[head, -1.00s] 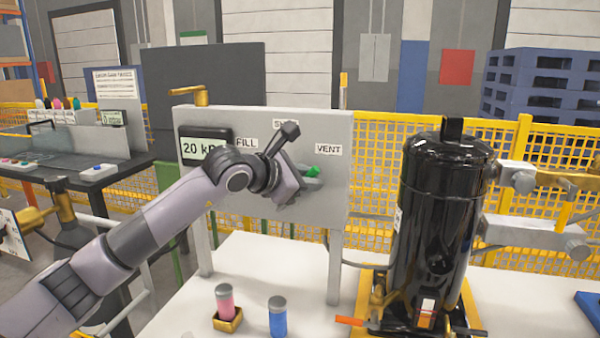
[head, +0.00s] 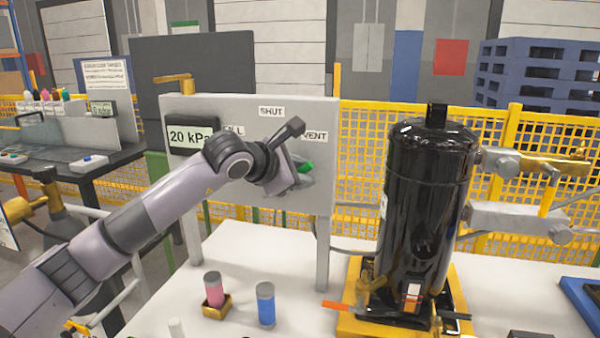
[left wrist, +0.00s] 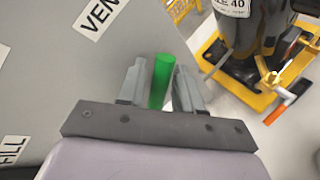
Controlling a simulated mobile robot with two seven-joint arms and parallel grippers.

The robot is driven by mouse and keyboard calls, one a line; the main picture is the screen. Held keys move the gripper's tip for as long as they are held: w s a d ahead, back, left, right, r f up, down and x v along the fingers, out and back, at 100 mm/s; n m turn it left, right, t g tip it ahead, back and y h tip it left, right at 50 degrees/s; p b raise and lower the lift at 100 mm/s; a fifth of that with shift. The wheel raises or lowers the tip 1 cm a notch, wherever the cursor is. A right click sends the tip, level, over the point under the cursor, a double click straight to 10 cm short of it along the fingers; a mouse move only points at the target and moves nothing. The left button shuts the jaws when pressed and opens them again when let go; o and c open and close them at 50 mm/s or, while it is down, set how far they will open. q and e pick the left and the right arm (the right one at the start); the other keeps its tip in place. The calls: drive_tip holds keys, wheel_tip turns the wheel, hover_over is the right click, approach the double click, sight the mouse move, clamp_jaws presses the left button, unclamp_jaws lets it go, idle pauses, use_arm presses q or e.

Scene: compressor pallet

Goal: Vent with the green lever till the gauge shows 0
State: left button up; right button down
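The green lever (head: 305,167) sits on the grey panel, its green end pointing right, below the VENT label (head: 315,135). In the left wrist view the lever (left wrist: 162,80) stands between the two fingers of my left gripper (left wrist: 163,88). Narrow gaps seem to show beside it, so I cannot tell whether the fingers press on it. In the head view my left gripper (head: 297,172) is at the lever and partly hides its hub. The gauge (head: 190,136) reads 20 kPa. My right gripper is not in view.
The panel (head: 262,190) also bears a SHUT label (head: 271,112) and a partly hidden FILL label. A black compressor (head: 425,200) stands to the right on a yellow base.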

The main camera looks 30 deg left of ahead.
use_arm(q)
drive_tip(key=shift+s, duration=0.1)
drive_tip(key=shift+s+r, duration=0.1)
drive_tip(key=shift+s, duration=0.1)
drive_tip(key=b+v, duration=0.1)
drive_tip(key=v, duration=0.5)
drive_tip(key=shift+s+r, duration=0.2)
drive_tip(key=shift+a, duration=0.1)
idle(0.4)
